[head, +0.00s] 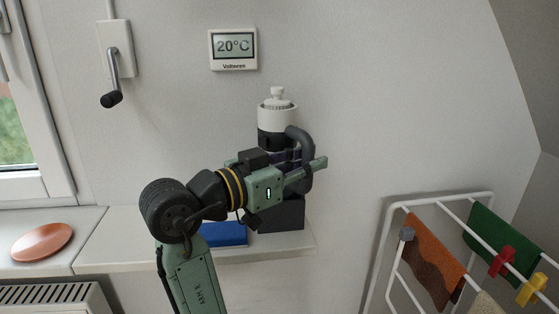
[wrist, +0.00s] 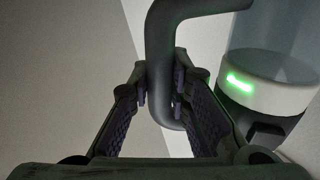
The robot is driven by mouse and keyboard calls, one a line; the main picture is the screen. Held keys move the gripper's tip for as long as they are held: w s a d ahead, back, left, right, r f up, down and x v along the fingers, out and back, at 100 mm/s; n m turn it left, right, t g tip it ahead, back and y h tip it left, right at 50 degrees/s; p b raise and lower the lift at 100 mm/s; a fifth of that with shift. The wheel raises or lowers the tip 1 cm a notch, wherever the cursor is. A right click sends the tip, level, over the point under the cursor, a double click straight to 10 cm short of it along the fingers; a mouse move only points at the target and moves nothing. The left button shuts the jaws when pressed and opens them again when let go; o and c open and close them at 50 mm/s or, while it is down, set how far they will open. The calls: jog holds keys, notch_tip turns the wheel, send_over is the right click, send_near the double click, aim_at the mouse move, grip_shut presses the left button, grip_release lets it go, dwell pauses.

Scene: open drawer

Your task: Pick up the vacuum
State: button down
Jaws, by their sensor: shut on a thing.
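The vacuum (head: 277,118) is an upright handheld unit with a white top, a dark body and a curved dark handle on its right side. It is at the wall end of the sill, above or on a dark block (head: 284,217); my gripper hides the join. My gripper (head: 308,167) reaches across its front. In the wrist view my gripper (wrist: 160,98) has its fingers on both sides of the dark handle (wrist: 160,60), shut on it. The vacuum's clear cylinder and white band with a green light (wrist: 262,92) show at the right.
A blue flat object (head: 224,234) lies on the sill (head: 120,242), partly behind my arm. An orange disc (head: 42,242) lies at the left. A drying rack (head: 390,250) with cloths stands at the right. A crank (head: 114,75) and a thermostat display (head: 233,48) are on the wall.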

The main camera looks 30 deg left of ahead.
jog(key=shift+r, duration=0.15)
dwell(0.3)
notch_tip(320, 180, up, 10)
jog(key=shift+f+b, duration=0.1)
jog(key=shift+b, duration=0.4)
notch_tip(320, 180, up, 11)
jog(key=p, duration=0.8)
dwell(0.4)
